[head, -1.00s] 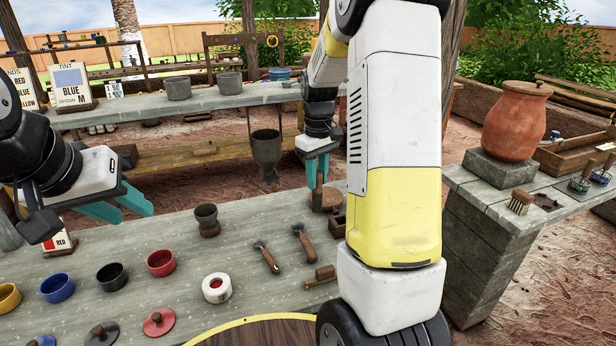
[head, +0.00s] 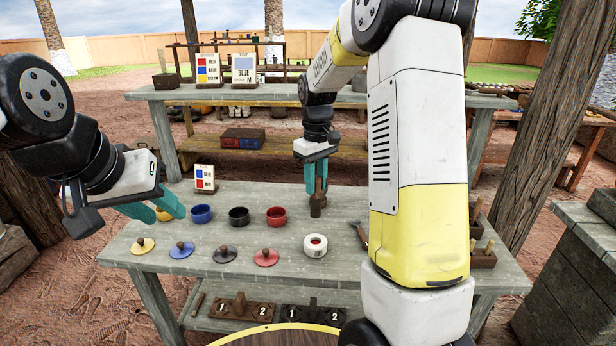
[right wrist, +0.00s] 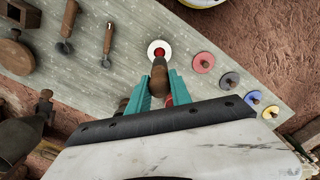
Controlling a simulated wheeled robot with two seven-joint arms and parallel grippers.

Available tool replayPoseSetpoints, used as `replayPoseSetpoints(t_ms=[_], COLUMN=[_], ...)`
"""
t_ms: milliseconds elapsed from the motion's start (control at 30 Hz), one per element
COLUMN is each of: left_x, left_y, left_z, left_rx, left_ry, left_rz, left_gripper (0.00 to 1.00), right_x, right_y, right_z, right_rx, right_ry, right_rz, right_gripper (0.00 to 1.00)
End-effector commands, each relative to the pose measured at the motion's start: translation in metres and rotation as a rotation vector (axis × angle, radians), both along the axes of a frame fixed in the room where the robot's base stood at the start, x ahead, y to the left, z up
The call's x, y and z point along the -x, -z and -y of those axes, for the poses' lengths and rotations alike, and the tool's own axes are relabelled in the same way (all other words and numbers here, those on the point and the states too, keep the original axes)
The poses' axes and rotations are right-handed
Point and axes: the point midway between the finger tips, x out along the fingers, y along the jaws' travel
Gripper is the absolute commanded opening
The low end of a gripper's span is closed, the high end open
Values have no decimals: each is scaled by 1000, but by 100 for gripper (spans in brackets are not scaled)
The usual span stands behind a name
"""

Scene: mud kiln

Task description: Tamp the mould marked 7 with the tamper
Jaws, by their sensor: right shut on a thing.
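My right gripper (head: 315,186) is shut on a brown wooden tool, which I take to be the tamper (head: 316,208). No mould marked 7 shows; dark wooden pieces marked 1 and 2 (head: 240,307) lie on the lower shelf.
The grey table (head: 190,284) holds a blue pot (head: 202,214), black pot (head: 239,217), red pot (head: 276,217), several knobbed lids and the white ring (head: 315,246). A rear bench (head: 200,92) carries sign cards. My right arm hides much of the table's right side.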

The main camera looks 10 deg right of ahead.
Motion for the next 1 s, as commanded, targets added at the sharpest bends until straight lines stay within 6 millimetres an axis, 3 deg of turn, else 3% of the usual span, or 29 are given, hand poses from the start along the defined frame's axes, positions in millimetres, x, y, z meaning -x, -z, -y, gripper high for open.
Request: replayPoseSetpoints(t_ms=[1000], left_x=[0], left_y=[0], left_z=[0], left_rx=[0], left_ry=[0], left_rz=[0], left_gripper=[36], right_x=[0], right_y=[84], right_z=[0], right_rx=[0], right_ry=[0], right_rz=[-1], right_gripper=[0])
